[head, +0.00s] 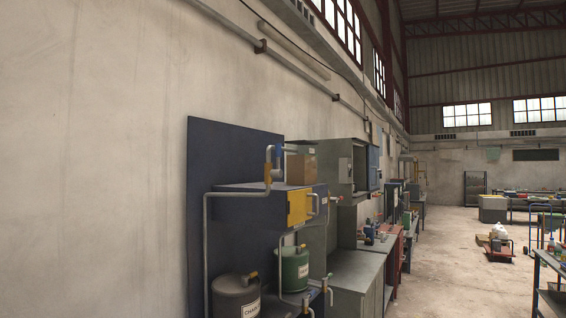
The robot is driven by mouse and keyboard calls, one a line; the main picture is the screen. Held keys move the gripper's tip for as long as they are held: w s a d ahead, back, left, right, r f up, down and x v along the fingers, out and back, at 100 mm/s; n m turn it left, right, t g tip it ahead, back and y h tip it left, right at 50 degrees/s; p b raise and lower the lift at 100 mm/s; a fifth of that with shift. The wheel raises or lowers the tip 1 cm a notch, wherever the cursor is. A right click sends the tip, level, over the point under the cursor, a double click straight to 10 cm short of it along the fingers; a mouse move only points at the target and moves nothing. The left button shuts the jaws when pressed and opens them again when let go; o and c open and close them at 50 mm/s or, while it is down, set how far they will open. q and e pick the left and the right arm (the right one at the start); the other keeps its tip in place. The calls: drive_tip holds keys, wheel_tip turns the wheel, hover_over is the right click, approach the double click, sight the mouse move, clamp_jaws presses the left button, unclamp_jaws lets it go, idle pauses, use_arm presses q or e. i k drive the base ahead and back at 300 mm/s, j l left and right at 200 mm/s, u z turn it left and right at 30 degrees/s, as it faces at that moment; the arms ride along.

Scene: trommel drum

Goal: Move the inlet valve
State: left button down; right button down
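A grey pipe (206,245) runs along a dark blue cabinet (240,188) with a yellow door (298,206). A blue piece (278,152), possibly a valve handle, sits on the pipework above the cabinet, with an orange-yellow fitting (267,173) below it. Small orange-topped fittings (325,284) show at the lower right of this station. Which of these is the inlet valve I cannot tell; no label on them is readable. Neither of my grippers is in view.
A green canister (294,270) and a dark grey labelled canister (237,296) stand below the cabinet. A tall dark panel (215,150) backs them. Grey cabinets (355,272) and benches line the wall. A workbench (549,262) stands at right; the concrete floor (448,268) between is largely open.

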sight(277, 173)
drive_tip(key=i+l+u, duration=0.2)
drive_tip(key=l+u, duration=0.2)
drive_tip(key=i+l+u, duration=0.1)
drive_tip(key=l+u, duration=0.3)
drive_tip(key=l, duration=0.2)
drive_tip(key=l+u, duration=0.35)
drive_tip(key=l, duration=0.25)
drive_tip(key=i, duration=0.05)
